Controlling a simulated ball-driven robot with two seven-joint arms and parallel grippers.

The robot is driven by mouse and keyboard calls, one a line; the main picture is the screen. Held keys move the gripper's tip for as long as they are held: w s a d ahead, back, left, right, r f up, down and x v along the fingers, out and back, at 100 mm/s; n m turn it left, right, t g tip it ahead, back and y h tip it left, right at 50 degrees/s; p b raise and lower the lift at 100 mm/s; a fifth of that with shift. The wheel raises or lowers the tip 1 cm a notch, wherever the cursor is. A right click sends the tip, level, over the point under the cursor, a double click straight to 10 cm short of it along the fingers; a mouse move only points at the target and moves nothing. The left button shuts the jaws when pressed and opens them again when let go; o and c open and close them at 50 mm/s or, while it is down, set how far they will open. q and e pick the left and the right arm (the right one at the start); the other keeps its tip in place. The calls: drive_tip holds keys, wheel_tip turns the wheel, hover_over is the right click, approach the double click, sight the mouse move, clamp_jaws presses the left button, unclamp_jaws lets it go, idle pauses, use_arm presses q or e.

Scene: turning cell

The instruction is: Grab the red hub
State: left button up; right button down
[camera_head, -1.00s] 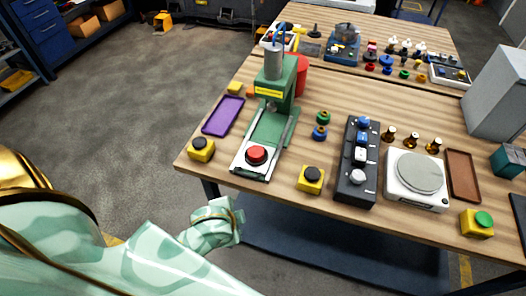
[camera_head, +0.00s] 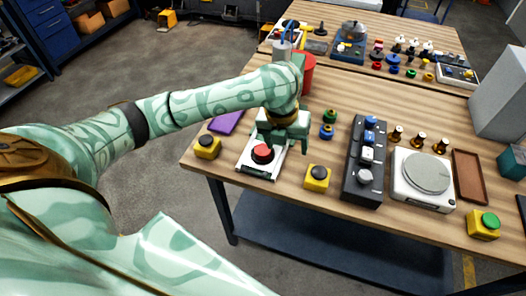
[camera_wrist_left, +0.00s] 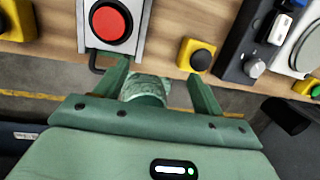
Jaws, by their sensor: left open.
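The red hub (camera_head: 262,153) is a round red piece with a dark ring around it. My right gripper is not in view.
Yellow boxes with black buttons stand left (camera_head: 207,147) and right (camera_head: 317,177) of the slide plate. Green and blue parts (camera_head: 328,124) stand right of my gripper. A black fixture block (camera_head: 362,187) and a white scale (camera_head: 423,178) are further right.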

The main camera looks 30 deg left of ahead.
use_arm(q)
drive_tip(key=w+a+r+m+g+y, duration=0.15)
drive_tip(key=a+r+m, duration=0.25)
drive_tip(key=a+r, duration=0.4)
drive_tip(key=b, duration=0.5)
hover_over(262, 149)
drive_tip(key=shift+m+g+h, duration=0.25)
drive_tip(key=shift+m, duration=0.15)
drive_tip(key=f, duration=1)
drive_tip(key=shift+s+d+f, duration=0.1)
drive_tip(key=shift+s+f, duration=0.15)
drive_tip(key=shift+f, duration=0.05)
drive_tip(key=f, duration=0.1)
drive_tip(key=f+b, duration=0.1)
drive_tip(key=f, duration=0.1)
drive_tip(key=f+b, duration=0.1)
drive_tip(key=f, duration=0.1)
drive_tip(key=shift+w+f, duration=0.25)
drive_tip(key=shift+w, duration=0.05)
drive_tip(key=shift+r, duration=0.15)
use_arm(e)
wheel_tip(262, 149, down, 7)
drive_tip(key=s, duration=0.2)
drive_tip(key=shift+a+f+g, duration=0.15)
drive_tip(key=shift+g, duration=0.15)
use_arm(q)
drive_tip(key=c, duration=1.3)
drive_tip(key=shift+c, duration=0.3)
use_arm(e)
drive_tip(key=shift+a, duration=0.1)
